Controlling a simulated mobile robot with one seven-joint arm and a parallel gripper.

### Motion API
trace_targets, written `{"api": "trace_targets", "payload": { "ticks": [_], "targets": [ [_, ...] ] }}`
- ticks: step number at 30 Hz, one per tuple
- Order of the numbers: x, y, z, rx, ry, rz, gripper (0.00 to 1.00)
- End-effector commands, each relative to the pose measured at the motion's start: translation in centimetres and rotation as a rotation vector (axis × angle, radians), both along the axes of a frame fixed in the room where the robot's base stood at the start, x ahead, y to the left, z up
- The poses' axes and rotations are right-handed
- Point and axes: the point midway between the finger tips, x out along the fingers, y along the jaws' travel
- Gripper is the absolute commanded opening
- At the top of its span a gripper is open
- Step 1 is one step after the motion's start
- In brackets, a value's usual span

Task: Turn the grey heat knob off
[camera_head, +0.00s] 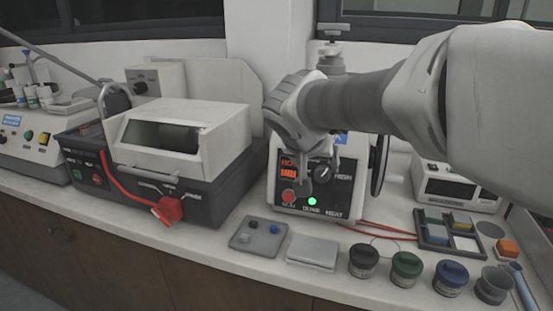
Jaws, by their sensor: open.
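The mounting press front panel (343,196) faces me near the middle of the counter, below my gripper. A round dark grey knob (323,173) with a light pointer mark shows on it, beside the word HIGH. The pointer's exact setting is hard to read. My gripper (304,186) is open and points down in front of the panel, just left of the knob. Whether a finger touches the knob cannot be told. My wrist and arm hide the upper press body and part of the panel.
Below the knob are a lit green lamp (312,201) and a red button (289,197). A boxy machine (180,140) with a red handle stands left. A small tray (258,250), a pale block (312,253) and several lidded jars (407,268) line the front edge.

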Motion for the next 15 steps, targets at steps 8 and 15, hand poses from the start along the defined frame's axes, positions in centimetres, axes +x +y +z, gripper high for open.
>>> {"api": "trace_targets", "payload": {
  "ticks": [8,15],
  "targets": [
    [3.4,-1.6,-3.9,-0.001,0.001,-0.001,0.74],
    [4.6,-2.2,-5.1,-0.001,-0.001,-0.001,0.74]
  ]
}}
